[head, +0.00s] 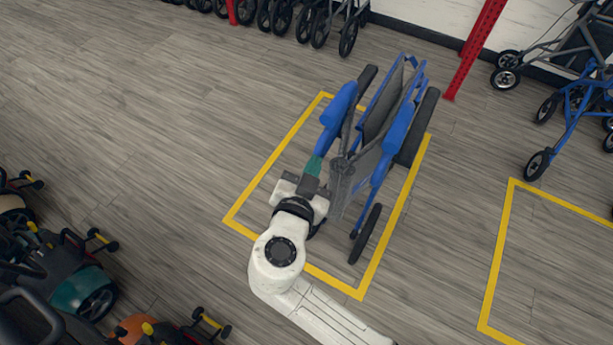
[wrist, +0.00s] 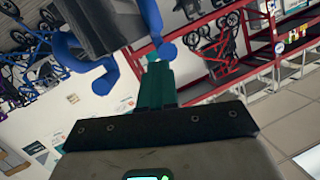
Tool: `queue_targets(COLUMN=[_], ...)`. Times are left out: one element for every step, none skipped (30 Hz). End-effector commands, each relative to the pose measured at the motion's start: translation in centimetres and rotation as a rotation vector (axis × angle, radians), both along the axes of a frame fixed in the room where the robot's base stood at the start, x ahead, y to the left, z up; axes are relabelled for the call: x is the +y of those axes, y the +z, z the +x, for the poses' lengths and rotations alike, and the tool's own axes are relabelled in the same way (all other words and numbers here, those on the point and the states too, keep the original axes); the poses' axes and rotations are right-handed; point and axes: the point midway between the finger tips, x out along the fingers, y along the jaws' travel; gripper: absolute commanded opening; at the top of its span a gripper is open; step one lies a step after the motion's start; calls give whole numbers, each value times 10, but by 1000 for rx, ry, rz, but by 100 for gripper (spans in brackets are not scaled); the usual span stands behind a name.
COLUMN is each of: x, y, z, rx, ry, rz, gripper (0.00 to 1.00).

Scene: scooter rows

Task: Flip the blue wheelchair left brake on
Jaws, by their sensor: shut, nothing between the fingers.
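The blue wheelchair (head: 395,128) stands upright inside a yellow floor outline, with dark wheels and a grey seat and back. My gripper (head: 314,165) reaches from below to its left side, and its teal fingers are close under the left blue armrest (head: 336,108). In the wrist view the teal fingers (wrist: 155,76) are together and empty, with a blue frame tube (wrist: 151,16) just beyond the tips. I cannot tell whether they touch it. I cannot make out the left brake lever; my gripper and wrist cover part of the chair's left front.
Yellow floor lines (head: 395,242) surround the chair. Scooters (head: 85,285) stand at lower left, and blue walkers (head: 575,115) at upper right. Red posts (head: 475,45) and a row of wheeled frames (head: 300,20) line the back.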

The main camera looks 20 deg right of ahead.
Motion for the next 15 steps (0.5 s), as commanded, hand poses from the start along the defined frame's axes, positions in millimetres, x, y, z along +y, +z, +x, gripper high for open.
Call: queue_targets(x=[-8,-11,-16,-20,-23,-22,-23,-24,-25,-25,-26,-26,-27,-27,-27], y=[0,-1,-3,-5,-7,-14,-18,-22,-26,-28,-31,-34,-35,-36,-38], z=[8,12,18,21,25,28,30,33,35,36,38,40,41,42,42], rx=[0,1,1,1,1,4,3,3,3,3,3,2,1,1,2], ry=[-4,-4,-4,-4,-4,-2,-1,0,-1,-1,-1,0,-1,-1,0], rz=[-1,-3,-2,-1,0,-3,-2,-2,-2,-1,-1,-1,1,1,0], gripper=[0,0,0,0,0,0,0,0,0,0,0,0,0,0,0])
